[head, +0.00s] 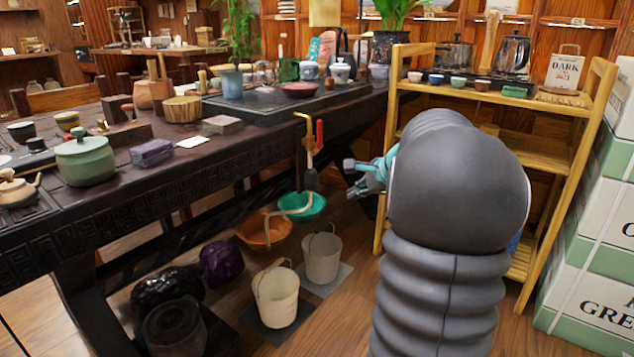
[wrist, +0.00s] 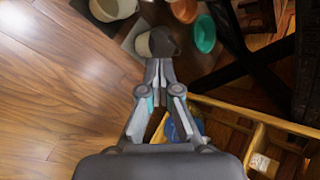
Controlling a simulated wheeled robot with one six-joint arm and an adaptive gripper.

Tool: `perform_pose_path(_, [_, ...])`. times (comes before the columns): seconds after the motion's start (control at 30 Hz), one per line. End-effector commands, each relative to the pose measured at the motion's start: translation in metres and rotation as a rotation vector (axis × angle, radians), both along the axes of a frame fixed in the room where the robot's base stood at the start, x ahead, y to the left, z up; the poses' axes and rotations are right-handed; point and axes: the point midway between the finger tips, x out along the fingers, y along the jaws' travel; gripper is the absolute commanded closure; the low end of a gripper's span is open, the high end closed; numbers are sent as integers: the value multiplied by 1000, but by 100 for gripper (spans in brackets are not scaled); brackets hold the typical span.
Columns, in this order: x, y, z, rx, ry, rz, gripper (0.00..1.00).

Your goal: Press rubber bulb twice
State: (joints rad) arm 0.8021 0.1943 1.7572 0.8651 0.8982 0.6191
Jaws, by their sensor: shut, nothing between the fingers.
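A dark rounded thing in the wrist view (wrist: 165,41), just past the fingertips, appears to be the same bulb. My gripper (wrist: 159,65) is shut and empty, its fingertips pointing at the bulb. In the head view my gripper (head: 366,178) is to the right of the bulb with a gap between. Whether the tips touch the bulb is unclear in the wrist view.
The dark table (head: 190,165) runs along the left, crowded with teaware. A bamboo shelf (head: 560,190) stands at the right, close to my arm. A teal bowl (head: 312,208), an orange bowl (head: 262,229) and pale buckets (head: 277,298) are below. Stacked boxes (head: 590,295) stand at far right.

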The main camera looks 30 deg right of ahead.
Motion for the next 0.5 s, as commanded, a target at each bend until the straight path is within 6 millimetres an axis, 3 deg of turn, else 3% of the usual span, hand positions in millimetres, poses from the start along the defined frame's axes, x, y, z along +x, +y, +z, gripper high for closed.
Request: perform_pose_path(0.5, [56,24,2,-1,1,1,100])
